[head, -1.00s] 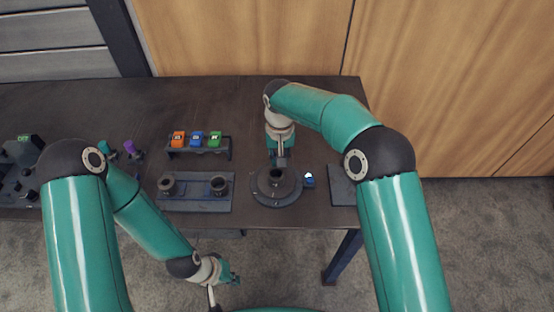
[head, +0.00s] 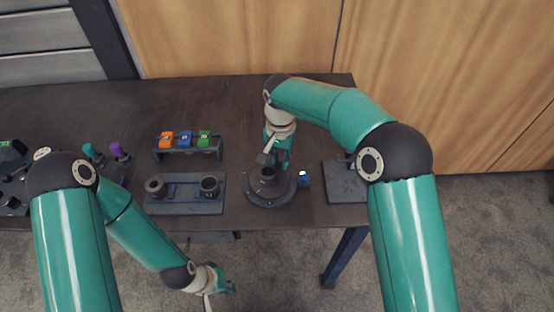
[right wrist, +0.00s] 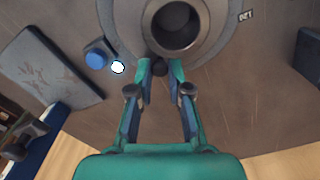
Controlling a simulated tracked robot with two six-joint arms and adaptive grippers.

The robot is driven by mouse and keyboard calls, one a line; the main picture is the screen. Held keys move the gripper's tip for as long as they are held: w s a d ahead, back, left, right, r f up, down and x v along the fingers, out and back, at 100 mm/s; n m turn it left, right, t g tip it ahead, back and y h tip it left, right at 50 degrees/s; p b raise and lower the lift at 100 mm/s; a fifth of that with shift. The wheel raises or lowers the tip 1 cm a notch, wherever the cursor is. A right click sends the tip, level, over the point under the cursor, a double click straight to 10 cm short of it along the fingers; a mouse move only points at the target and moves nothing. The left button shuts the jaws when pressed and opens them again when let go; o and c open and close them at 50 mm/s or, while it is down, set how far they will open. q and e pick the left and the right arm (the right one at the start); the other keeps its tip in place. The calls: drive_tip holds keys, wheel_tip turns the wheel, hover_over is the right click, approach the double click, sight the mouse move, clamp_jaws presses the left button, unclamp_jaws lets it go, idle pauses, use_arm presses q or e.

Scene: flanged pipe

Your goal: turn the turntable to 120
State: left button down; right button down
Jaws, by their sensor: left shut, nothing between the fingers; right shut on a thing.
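The turntable (head: 282,199) is a dark round plate near the table's front edge, with a short open pipe (head: 267,174) upright at its centre. In the right wrist view the plate (right wrist: 213,52) and pipe (right wrist: 175,25) fill the top. A label reading 120 (right wrist: 246,15) lies beside the rim. My right gripper (right wrist: 160,66) is shut on a small dark knob (right wrist: 160,67) at the plate's edge; in the head view this gripper (head: 276,164) is behind the pipe and the grip is partly hidden. My left gripper (head: 226,287) is shut and empty, in front of the table.
A blue button (head: 303,180) sits right of the turntable, with a white round spot (right wrist: 117,67) nearby. A dark plate (head: 345,188) lies further right. A tray with two pipe pieces (head: 185,207) and a rack with orange, blue and green blocks (head: 188,150) stand left.

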sight(285, 185)
drive_tip(key=shift+s+d+m+b, duration=0.3)
drive_tip(key=shift+m+b, duration=0.25)
drive_tip(key=shift+m, duration=0.4)
drive_tip(key=shift+s+d+m+b, duration=0.25)
drive_tip(key=shift+m+b, duration=0.3)
drive_tip(key=shift+m, duration=0.4)
drive_tip(key=shift+s+d+m+b, duration=0.1)
drive_tip(key=shift+s+m+b, duration=0.25)
drive_tip(key=shift+m, duration=0.35)
drive_tip(key=shift+s+d+m+b, duration=0.1)
drive_tip(key=shift+s+m+b, duration=0.1)
drive_tip(key=shift+m+b, duration=0.35)
drive_tip(key=shift+s+m+b, duration=0.25)
drive_tip(key=shift+m, duration=0.6)
drive_tip(key=shift+s+m+b, duration=0.4)
drive_tip(key=shift+m+b, duration=0.05)
drive_tip(key=shift+m, duration=0.55)
drive_tip(key=shift+s+m+b, duration=0.4)
drive_tip(key=shift+m+b, duration=0.05)
drive_tip(key=shift+m, duration=0.55)
drive_tip(key=shift+s+a+m+b, duration=0.1)
drive_tip(key=shift+s+m+b, duration=0.25)
drive_tip(key=shift+m, duration=0.45)
drive_tip(key=shift+s+a+m+b, duration=0.1)
drive_tip(key=shift+s+m+b, duration=0.2)
drive_tip(key=shift+m, duration=0.5)
drive_tip(key=shift+a+r+m, duration=0.1)
drive_tip(key=shift+m, duration=0.3)
